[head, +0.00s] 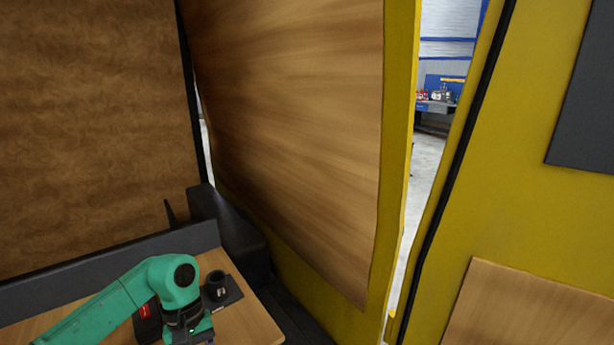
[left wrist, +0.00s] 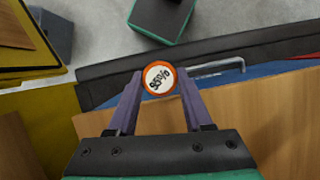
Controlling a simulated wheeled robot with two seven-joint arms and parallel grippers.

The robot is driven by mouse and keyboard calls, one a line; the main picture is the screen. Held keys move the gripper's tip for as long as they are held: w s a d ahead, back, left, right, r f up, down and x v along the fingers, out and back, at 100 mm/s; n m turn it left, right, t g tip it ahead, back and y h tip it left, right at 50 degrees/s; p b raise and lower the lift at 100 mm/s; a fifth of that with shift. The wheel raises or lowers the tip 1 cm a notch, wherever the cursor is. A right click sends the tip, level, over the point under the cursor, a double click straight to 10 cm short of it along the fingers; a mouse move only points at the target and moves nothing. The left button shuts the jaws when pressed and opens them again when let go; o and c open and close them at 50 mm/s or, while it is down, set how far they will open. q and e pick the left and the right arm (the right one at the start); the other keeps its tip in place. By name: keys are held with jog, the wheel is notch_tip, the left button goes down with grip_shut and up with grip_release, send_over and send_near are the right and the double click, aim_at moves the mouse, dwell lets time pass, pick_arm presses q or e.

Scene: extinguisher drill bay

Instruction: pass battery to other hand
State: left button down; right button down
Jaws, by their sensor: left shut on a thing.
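The battery (left wrist: 160,77) shows end-on in the left wrist view as a round face with an orange rim and a white label reading "95%". My left gripper (left wrist: 161,84) is shut on it, one purple finger on each side. In the head view my green left arm comes in from the lower left, over the wooden table. The wrist points down near the bottom edge, and the fingers and battery cannot be made out there. My right gripper is in neither view.
A dark cup (head: 216,284) stands on a dark mat (head: 234,292) beside my left wrist. A red object (head: 145,311) is partly hidden behind the arm. The wooden table (head: 252,325) has bare surface at right. Yellow-framed wooden panels (head: 300,130) rise behind.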

pick_arm(q)
jog(key=s+d+f+m+y+b, duration=0.2)
jog(key=f+m+b, duration=0.3)
jog(key=f, duration=0.4)
jog(key=shift+s+d+f+m+g+b, duration=0.2)
jog(key=shift+s+m+g+b, duration=0.15)
jog(key=shift+s+m, duration=0.15)
jog(key=shift+r, duration=0.1)
